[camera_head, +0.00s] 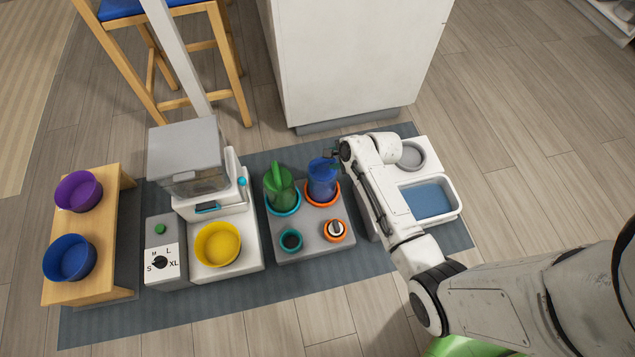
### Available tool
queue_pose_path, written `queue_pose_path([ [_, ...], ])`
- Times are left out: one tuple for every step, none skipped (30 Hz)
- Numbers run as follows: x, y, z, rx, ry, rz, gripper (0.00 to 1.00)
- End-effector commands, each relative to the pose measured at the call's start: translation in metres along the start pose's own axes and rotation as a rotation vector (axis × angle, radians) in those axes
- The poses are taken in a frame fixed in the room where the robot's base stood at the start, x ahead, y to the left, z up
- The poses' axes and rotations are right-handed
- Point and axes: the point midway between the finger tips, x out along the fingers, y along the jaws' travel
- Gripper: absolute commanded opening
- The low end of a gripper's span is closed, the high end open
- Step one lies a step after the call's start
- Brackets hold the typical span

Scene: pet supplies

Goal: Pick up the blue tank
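The blue tank (321,184) is a translucent blue container standing in an orange ring on a grey base (318,225). My gripper (332,155) is at the end of the white arm, by the top right of the blue tank. Its dark fingers are small and partly hidden, so I cannot tell whether they are open or shut, or whether they touch the tank. A similar green tank (281,193) stands in a teal ring to the left on the same base.
A feeder with a grey hopper (186,155) and a yellow bowl (217,244) stands left of the base. Purple (78,191) and blue (70,258) bowls sit in a wooden stand. A white unit with a blue basin (428,201) lies right, partly behind my arm. A white cabinet (350,55) stands behind.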

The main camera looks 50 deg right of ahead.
Motion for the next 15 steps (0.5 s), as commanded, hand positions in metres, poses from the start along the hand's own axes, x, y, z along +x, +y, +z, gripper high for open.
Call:
queue_pose_path([
  [0.013, 0.003, -0.001, -0.002, -0.001, 0.002, 0.36],
  [0.018, 0.003, -0.001, -0.003, -0.001, 0.002, 0.36],
  [0.023, 0.002, -0.001, -0.003, -0.001, 0.001, 0.36],
  [0.026, 0.002, -0.001, -0.004, -0.001, 0.001, 0.36],
  [0.029, 0.002, -0.001, -0.004, -0.001, 0.001, 0.36],
  [0.032, 0.002, -0.001, -0.004, 0.0, 0.002, 0.36],
  [0.034, 0.002, -0.001, -0.004, 0.0, 0.003, 0.36],
  [0.035, 0.002, 0.0, -0.004, 0.0, 0.003, 0.36],
  [0.036, 0.002, 0.0, -0.005, 0.0, 0.002, 0.36],
  [0.038, 0.002, -0.001, -0.005, 0.0, 0.002, 0.36],
  [0.04, 0.002, -0.001, -0.005, 0.0, 0.001, 0.36],
  [0.044, 0.002, -0.002, -0.005, 0.0, 0.001, 0.36],
  [0.048, 0.003, -0.003, -0.005, 0.0, 0.002, 0.36],
  [0.053, 0.004, -0.004, -0.006, 0.0, 0.002, 0.36],
  [0.058, 0.004, -0.005, -0.006, 0.0, 0.002, 0.36],
])
